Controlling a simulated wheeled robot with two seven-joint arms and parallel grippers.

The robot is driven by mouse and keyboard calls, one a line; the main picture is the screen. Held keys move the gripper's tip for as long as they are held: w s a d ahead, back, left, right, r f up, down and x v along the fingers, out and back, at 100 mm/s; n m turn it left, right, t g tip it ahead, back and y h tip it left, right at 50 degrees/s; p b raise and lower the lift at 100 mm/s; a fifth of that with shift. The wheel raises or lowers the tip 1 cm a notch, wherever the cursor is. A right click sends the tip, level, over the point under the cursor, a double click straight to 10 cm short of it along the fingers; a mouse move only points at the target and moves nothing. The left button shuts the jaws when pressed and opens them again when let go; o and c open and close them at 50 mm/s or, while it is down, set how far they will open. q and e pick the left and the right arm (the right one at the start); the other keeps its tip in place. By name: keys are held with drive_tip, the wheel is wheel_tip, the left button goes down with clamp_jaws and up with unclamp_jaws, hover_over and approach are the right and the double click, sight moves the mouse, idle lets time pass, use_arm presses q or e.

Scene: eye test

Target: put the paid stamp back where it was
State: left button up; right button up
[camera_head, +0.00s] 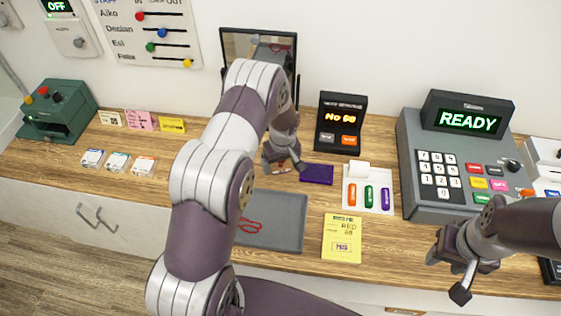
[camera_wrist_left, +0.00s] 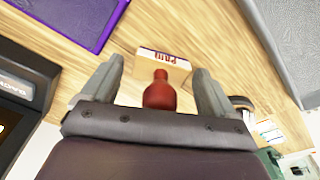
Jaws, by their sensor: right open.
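The paid stamp (camera_wrist_left: 163,62) shows in the left wrist view as a pale block marked PAID with a red handle (camera_wrist_left: 160,93). My left gripper (camera_wrist_left: 158,82) is open, with a finger on each side of the handle and gaps between. It also shows in the head view (camera_head: 282,168), over the counter just left of the purple pad (camera_head: 317,174); there my arm and gripper mostly hide the stamp. I cannot tell whether the stamp rests on the counter. My right gripper (camera_head: 447,276) is open and empty at the counter's front right.
A grey tray (camera_head: 291,222) holding a red loop lies nearer the front. A yellow slip (camera_head: 342,252) with a purple mark lies right of it. A holder with coloured pieces (camera_head: 355,174), a card terminal (camera_head: 340,125) and a till (camera_head: 455,165) stand right. Small boxes (camera_head: 117,163) stand left.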

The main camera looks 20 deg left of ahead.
use_arm(q)
drive_tip(key=shift+w+r, duration=0.1)
drive_tip(key=shift+r, duration=0.35)
wheel_tip(320, 180, up, 12)
drive_tip(key=s+d+b, duration=0.1)
drive_tip(key=s+b, duration=0.1)
drive_tip(key=b, duration=0.1)
drive_tip(key=s+d+r+m, duration=0.1)
drive_tip(key=s+d+m, duration=0.1)
drive_tip(key=s, duration=0.4)
drive_tip(key=s+d+r+m, duration=0.1)
drive_tip(key=s+m, duration=0.3)
drive_tip(key=s, duration=0.3)
drive_tip(key=s+d+r+m+h, duration=0.1)
drive_tip(key=s+d+m, duration=0.1)
drive_tip(key=s, duration=0.5)
drive_tip(key=shift+d+r+m, duration=0.3)
drive_tip(key=shift+r+m, duration=0.05)
drive_tip(key=shift+m, duration=0.25)
